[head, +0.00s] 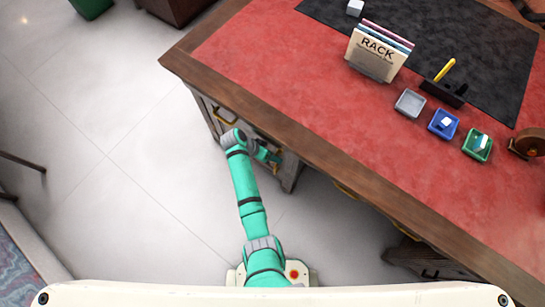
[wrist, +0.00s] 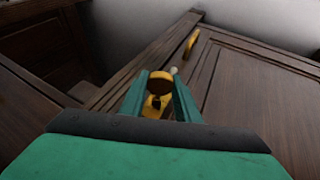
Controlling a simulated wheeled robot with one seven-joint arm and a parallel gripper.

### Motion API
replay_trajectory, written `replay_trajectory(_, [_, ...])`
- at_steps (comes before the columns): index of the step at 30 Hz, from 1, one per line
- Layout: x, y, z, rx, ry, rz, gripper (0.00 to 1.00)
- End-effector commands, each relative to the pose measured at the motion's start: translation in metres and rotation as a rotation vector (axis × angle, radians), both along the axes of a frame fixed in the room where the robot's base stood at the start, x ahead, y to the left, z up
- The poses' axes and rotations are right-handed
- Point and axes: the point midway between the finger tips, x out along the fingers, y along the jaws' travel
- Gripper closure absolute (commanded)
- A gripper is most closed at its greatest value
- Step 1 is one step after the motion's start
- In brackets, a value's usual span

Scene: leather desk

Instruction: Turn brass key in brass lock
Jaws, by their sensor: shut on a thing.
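My gripper (head: 274,157) is at the side of the desk, below its top edge, in the head view. In the wrist view its two green fingers (wrist: 160,84) are shut on the brass key (wrist: 160,74), whose rounded yellow bow shows between the fingertips. A brass piece with a dark spot (wrist: 150,109), seemingly the brass lock, shows between the fingers against the dark wood. The key's shaft is hidden, so I cannot tell how far it sits in the lock or how it is turned.
A brass handle (wrist: 192,43) is on the wooden front near the fingers. The desk top (head: 260,62) overhangs the work area. On it stand a rack of booklets (head: 376,52) and small grey, blue and green trays (head: 409,103).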

Motion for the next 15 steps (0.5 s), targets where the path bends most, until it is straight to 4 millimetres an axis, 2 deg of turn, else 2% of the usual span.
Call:
replay_trajectory(6, [-0.0014, 0.001, -0.0012, -0.096, 0.071, 0.0, 0.91])
replay_trajectory(15, [-0.002, 0.0011, -0.0017, -0.106, 0.079, 0.002, 0.91])
